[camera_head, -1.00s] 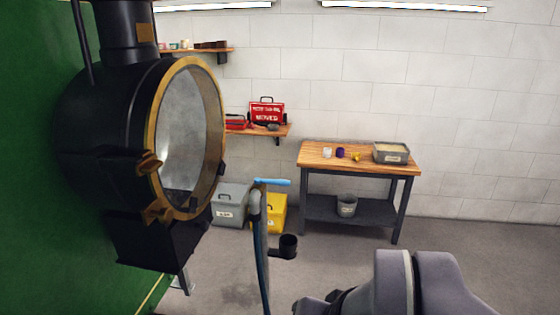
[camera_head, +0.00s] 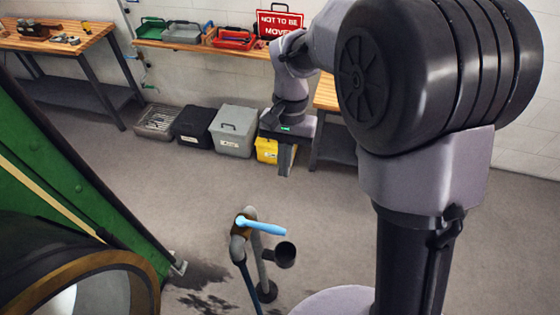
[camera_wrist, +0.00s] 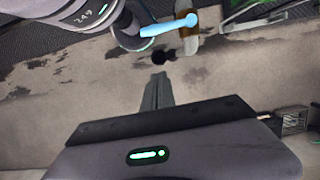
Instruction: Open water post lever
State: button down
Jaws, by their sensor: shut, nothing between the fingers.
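The water post (camera_head: 261,270) stands on the floor in front of me, with a brass fitting at its top. Its light blue lever (camera_head: 265,227) points to the right and slightly down in the head view. The lever also shows near the top of the wrist view (camera_wrist: 168,25). My gripper (camera_head: 286,172) points down with its fingers together and empty. In the head view it appears above and beyond the lever, clear of it. In the wrist view my gripper (camera_wrist: 158,78) is below the lever in the picture and does not touch it.
The green steam tram (camera_head: 60,190) with its round brass-rimmed door (camera_head: 140,268) is at the left. Bins, including a grey bin (camera_head: 233,130) and a yellow bin (camera_head: 267,150), line the wall. A workbench (camera_head: 55,40) is at the back left. Open floor surrounds the post.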

aim_at(262, 227)
jog(key=s+a+f+b, duration=0.2)
jog(key=s+f, duration=0.4)
jog(key=f, duration=0.4)
jog(key=shift+s+a+f+b, duration=0.15)
jog(key=shift+s+f+b, duration=0.05)
jog(key=shift+s+b, duration=0.15)
jog(key=shift+s, duration=0.15)
